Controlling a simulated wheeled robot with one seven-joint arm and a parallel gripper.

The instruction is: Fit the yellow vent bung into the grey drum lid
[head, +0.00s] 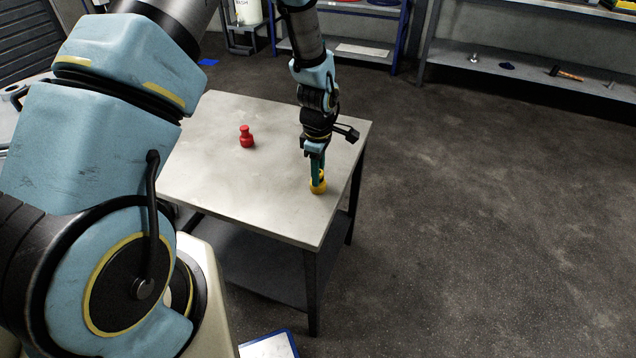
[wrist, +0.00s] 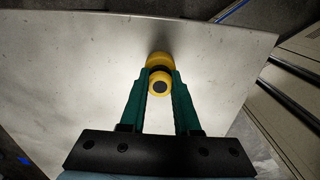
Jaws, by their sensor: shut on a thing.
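The yellow vent bung (head: 318,186) is at the right part of the light grey table top, near its right edge. My gripper (head: 317,172) points down over it, its green fingers shut on the bung's upper part. In the wrist view the yellow bung (wrist: 159,62) shows between the tips of my gripper (wrist: 160,76), with a round knob with a dark centre towards the camera. It looks upright, with its wide part at or close to the table top; I cannot tell if it touches. I do not see the grey drum lid in either view.
A red bung-like piece (head: 246,136) stands on the table (head: 215,150) to the left of my gripper. The rest of the table top is clear. A shelf (head: 520,75) with small tools stands at the back right. Open dark floor (head: 480,220) lies right of the table.

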